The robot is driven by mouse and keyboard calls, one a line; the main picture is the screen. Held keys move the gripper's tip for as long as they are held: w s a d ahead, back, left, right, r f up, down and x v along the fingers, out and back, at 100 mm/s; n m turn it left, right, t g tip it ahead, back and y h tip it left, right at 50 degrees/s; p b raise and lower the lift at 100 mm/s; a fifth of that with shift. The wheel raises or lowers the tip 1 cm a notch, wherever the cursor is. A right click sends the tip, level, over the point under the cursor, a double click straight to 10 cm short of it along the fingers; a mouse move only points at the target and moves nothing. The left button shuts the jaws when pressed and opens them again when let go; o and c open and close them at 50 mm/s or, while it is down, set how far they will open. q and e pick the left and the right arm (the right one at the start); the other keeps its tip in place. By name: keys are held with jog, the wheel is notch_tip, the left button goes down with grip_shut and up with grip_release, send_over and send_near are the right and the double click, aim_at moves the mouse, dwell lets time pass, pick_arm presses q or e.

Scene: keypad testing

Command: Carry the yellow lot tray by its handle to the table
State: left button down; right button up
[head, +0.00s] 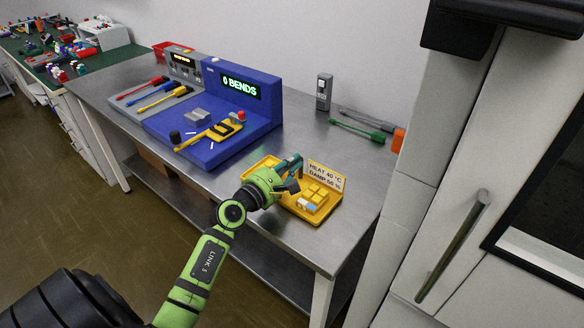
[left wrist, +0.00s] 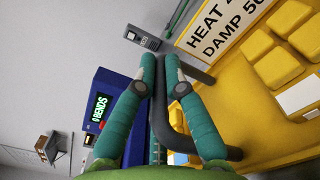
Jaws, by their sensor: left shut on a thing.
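The yellow lot tray (head: 326,208) is at the right front of the steel table (head: 245,200); the head view does not show clearly whether it rests on the top or is just above it. It holds yellow blocks and a sign reading HEAT 40 °C, DAMP 50 %. In the left wrist view the tray (left wrist: 235,110) fills the right side. My left gripper (head: 293,166) is over the tray. In the left wrist view its fingers (left wrist: 160,75) are closed around the dark handle (left wrist: 165,125). My right gripper is not in view.
A blue bend tester (head: 238,105) reading 0 BENDS stands behind and left of the tray. A white cabinet (head: 470,160) stands at the right.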

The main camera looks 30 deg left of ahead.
pick_arm(q)
jog(key=c, duration=1.3)
grip_release()
jog(key=shift+r, duration=0.1)
jog(key=shift+s, duration=0.3)
jog(key=s, duration=0.3)
jog(key=s+b, duration=0.1)
jog(key=s, duration=0.6)
jog(key=shift+s+a+f+b, duration=0.1)
jog(key=shift+a+f+b, duration=0.1)
jog(key=shift+a+b, duration=0.15)
jog(key=shift+s+r, duration=0.15)
jog(key=shift+s, duration=0.5)
